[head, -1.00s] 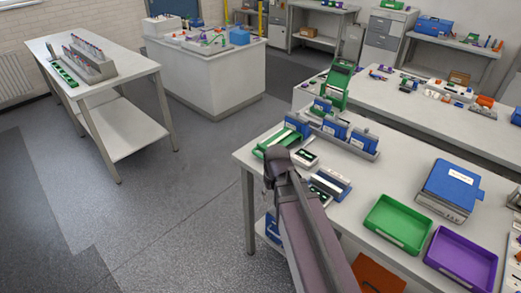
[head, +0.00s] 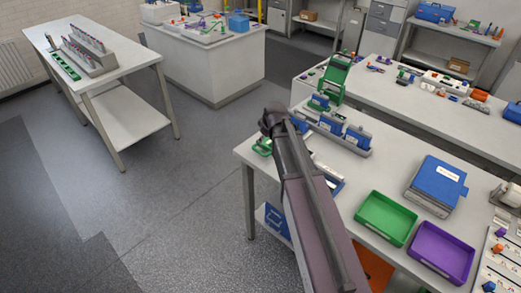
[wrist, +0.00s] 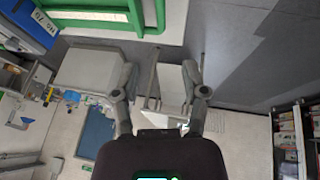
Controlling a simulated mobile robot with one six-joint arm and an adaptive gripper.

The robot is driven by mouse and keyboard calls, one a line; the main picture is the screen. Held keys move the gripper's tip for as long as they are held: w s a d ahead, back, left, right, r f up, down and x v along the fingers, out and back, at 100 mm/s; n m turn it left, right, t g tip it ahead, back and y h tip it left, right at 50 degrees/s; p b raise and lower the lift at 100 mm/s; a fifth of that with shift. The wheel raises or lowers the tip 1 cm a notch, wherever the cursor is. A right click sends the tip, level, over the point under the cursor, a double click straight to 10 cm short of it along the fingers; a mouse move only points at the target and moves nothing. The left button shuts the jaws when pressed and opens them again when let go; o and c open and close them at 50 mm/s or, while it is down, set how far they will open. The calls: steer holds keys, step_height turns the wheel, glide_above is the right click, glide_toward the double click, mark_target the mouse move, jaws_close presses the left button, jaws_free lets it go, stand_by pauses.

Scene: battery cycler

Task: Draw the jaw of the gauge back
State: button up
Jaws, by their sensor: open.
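I cannot pick out the gauge for certain. A low grey-and-blue device (head: 336,184) on the near table lies partly hidden behind my arm, and it could be the gauge. No jaw can be made out. My gripper (wrist: 160,76) shows in the wrist view with its two fingers apart and nothing between them. In the head view my arm hides it. A green frame (wrist: 100,27) crosses the top of the wrist view, beyond the fingertips. A blue block with a white label (wrist: 32,22) is at its upper left.
Blue units stand in a grey rack (head: 357,151) on the near table. A green tray (head: 386,218), a purple tray (head: 441,252) and a blue-topped box (head: 437,184) are to the right. A white side table (head: 105,65) stands left, with open floor (head: 180,200) between.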

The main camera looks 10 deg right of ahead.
mark_target(259, 151)
steer(key=shift+f, duration=0.15)
steer(key=b+x, duration=1.2)
steer(key=x, duration=0.1)
steer(key=shift+w+f, duration=0.1)
steer(key=shift+f, duration=0.2)
stand_by(0.5)
jaws_close()
